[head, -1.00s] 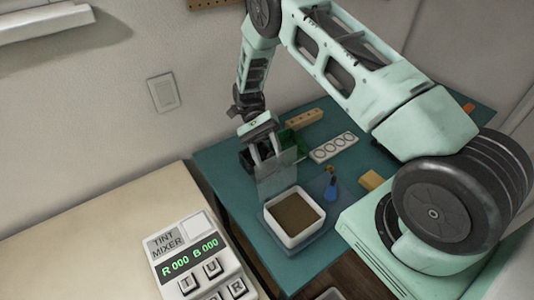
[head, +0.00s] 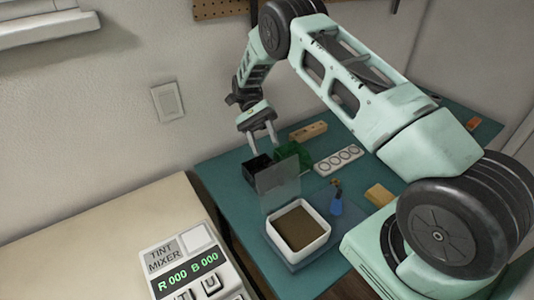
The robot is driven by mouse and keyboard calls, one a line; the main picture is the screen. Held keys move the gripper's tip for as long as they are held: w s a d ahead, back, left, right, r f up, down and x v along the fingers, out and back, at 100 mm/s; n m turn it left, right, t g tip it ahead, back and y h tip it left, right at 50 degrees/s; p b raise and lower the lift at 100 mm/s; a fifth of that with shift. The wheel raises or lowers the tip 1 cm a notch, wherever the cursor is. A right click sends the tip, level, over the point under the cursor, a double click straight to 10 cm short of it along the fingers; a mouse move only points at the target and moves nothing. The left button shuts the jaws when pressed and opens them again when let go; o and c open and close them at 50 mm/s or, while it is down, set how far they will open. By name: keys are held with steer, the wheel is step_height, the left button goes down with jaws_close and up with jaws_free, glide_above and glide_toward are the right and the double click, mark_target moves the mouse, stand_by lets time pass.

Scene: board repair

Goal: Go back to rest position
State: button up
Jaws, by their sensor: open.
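My gripper (head: 263,139) is open and empty. It hangs above the black open box (head: 258,172) and the green board (head: 292,155) at the back of the teal table. Its two pale fingers point down, apart from each other, with a gap below them. A translucent grey panel (head: 279,176) stands upright just in front of the black box. My arm reaches in from the right side of the head view.
A white tray (head: 270,231) with brown contents stands near the table's front. The tint mixer (head: 190,260) is at lower left.

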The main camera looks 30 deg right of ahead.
steer(key=shift+r, duration=0.1)
stand_by(0.5)
steer(key=s+a+r+n+t+h, duration=0.1)
steer(key=s+a+r+n+t, duration=0.3)
steer(key=a, duration=0.3)
steer(key=s+a+r+n+t+h, duration=0.2)
steer(key=s+a+r+n, duration=0.3)
steer(key=s+a+r, duration=0.15)
steer(key=s+a+r+n+t, duration=0.2)
steer(key=s+n+t, duration=0.5)
steer(key=s, duration=0.8)
steer(key=shift+s+a+n+t, duration=0.35)
steer(key=shift+a+n, duration=0.2)
steer(key=shift+n, duration=0.55)
steer(key=shift+d, duration=0.1)
